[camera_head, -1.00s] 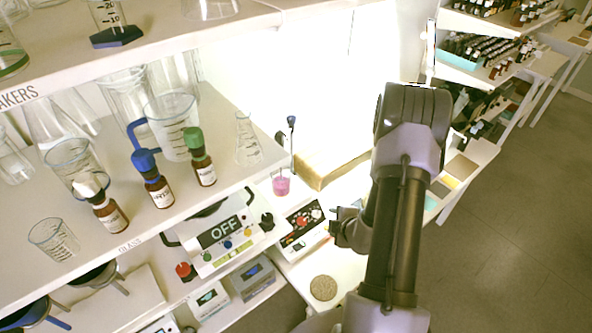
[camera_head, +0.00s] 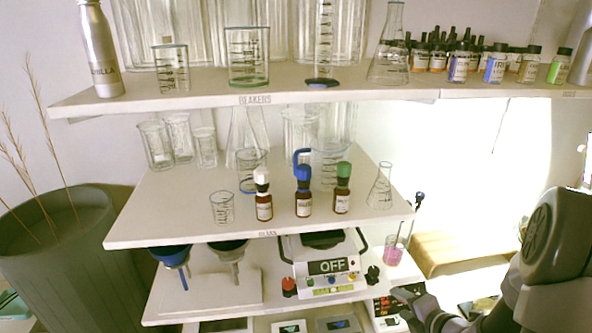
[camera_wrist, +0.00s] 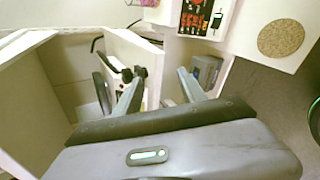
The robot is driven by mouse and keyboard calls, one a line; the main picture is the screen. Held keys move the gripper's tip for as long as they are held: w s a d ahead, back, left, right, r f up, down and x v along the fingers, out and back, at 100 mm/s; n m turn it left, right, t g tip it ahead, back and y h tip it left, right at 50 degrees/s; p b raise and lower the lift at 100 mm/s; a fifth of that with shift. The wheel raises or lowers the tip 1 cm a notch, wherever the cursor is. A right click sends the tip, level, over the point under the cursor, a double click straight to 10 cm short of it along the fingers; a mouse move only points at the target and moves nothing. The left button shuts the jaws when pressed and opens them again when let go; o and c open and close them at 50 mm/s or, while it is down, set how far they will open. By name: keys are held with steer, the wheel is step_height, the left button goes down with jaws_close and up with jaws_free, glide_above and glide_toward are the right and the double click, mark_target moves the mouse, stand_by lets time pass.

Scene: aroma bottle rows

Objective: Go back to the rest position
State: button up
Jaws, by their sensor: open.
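My gripper (camera_wrist: 160,75) shows in the wrist view with its two fingers apart and nothing between them. In the head view, my gripper (camera_head: 408,300) is at the lower right, in front of the shelf unit and right of the hot plate. Three brown bottles stand upright in a row on the middle shelf: a white-capped bottle (camera_head: 264,205), a blue-capped bottle (camera_head: 303,203) and a green-capped bottle (camera_head: 342,201). My gripper is apart from them, below and to their right.
A hot plate reading OFF (camera_head: 327,267) stands below the middle shelf (camera_head: 150,228). A beaker of pink liquid (camera_head: 393,255) and a glass flask (camera_head: 381,187) are near my arm. A grey planter (camera_head: 62,255) stands left. A round cork mat (camera_wrist: 281,38) shows in the wrist view.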

steer(key=s+a+r+n+g+y+b, duration=0.1)
steer(key=s+a+r+n+y+b, duration=0.15)
steer(key=a+n, duration=0.5)
steer(key=s+a+r+n+g+y+b, duration=0.1)
steer(key=s+a+r+n+g+b, duration=0.15)
steer(key=a+n, duration=0.55)
steer(key=s+a+r+n+g+y+b, duration=0.1)
steer(key=s+a+r+n+y+b, duration=0.2)
steer(key=a+n, duration=0.5)
steer(key=s+d+n+h+b, duration=0.3)
steer(key=s+n+h, duration=0.3)
steer(key=s+n, duration=0.8)
steer(key=n+b, duration=0.1)
steer(key=n, duration=0.6)
steer(key=shift+r, duration=0.35)
